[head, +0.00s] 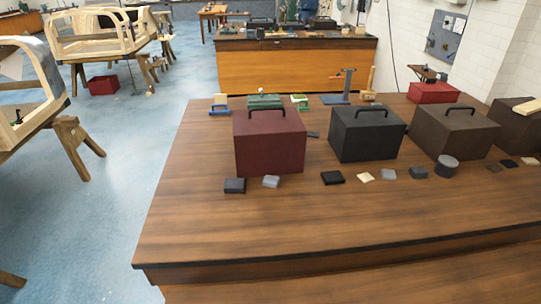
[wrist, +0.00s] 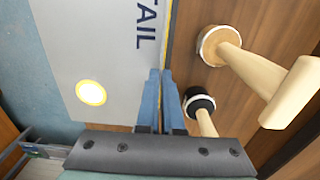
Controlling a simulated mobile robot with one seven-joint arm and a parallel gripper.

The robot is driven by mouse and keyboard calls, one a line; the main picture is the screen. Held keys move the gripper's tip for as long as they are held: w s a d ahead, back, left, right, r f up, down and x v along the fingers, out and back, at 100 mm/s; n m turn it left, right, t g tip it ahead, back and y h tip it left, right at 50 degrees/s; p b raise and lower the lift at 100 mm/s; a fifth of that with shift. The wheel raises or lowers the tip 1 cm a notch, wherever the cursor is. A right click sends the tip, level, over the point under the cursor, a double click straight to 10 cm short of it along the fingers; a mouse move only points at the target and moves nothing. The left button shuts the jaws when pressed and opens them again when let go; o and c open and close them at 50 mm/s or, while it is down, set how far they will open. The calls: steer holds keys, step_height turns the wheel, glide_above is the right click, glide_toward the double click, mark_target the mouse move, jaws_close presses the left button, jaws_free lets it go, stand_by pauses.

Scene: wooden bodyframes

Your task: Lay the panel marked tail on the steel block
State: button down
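The panel marked tail (wrist: 100,45) is a flat grey sheet with dark letters, partly cut off by the top of the wrist view. It has a bright yellowish disc (wrist: 90,93) near its lower left and a thin yellow right edge. My gripper (wrist: 161,72) has its blue fingers close together, with that edge running between them; it looks shut on the panel. Neither gripper nor panel shows in the head view. Several small grey and dark blocks lie on the bench there, including a grey block (head: 271,181); I cannot tell which is the steel block.
The wooden bench (head: 250,235) has a clear front. Maroon (head: 269,140), black (head: 367,132) and brown (head: 454,131) cases stand behind the blocks, near a grey cylinder (head: 446,167). In the wrist view, a wooden handled tool (wrist: 255,70) stands right of the fingers.

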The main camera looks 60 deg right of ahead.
step_height(320, 180, down, 3)
steer(key=b, duration=0.3)
steer(key=shift+f, duration=0.2)
steer(key=shift+f+b, duration=0.5)
steer(key=shift+f, duration=0.35)
steer(key=shift+w+f+p, duration=0.1)
steer(key=shift+f+p, duration=0.1)
steer(key=shift+p, duration=0.5)
stand_by(1.1)
steer(key=shift+c, duration=2.2)
jaws_free()
steer(key=shift+r, duration=0.1)
step_height(320, 180, up, 7)
steer(key=p, duration=0.7)
